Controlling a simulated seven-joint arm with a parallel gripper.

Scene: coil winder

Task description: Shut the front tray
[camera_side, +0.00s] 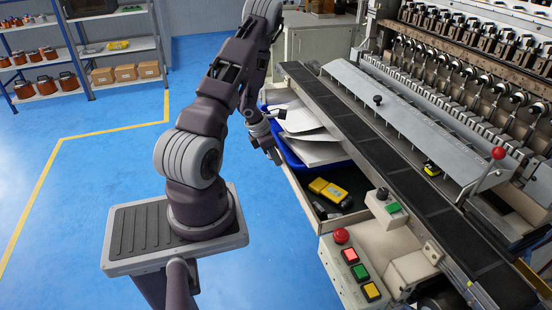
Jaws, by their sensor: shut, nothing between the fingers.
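The front tray (301,198) is a pale, drawer-like tray under the front of the coil winder, and it stands pulled out toward my arm. It holds white sheets in a blue bin (292,158) and a yellow device (328,190) on its dark floor. My gripper (276,158) is shut and empty at the tray's outer side, near the blue bin. I cannot tell whether the fingers touch the tray's front wall. Part of the tray's far end is hidden behind my gripper and the sheets.
A dark conveyor belt (375,150) runs above the tray. A control box with a red button (341,235) stands at the tray's near end. A red-knobbed lever (498,153) is on the machine. Blue floor (90,150) is clear to the left; shelves (120,60) stand behind.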

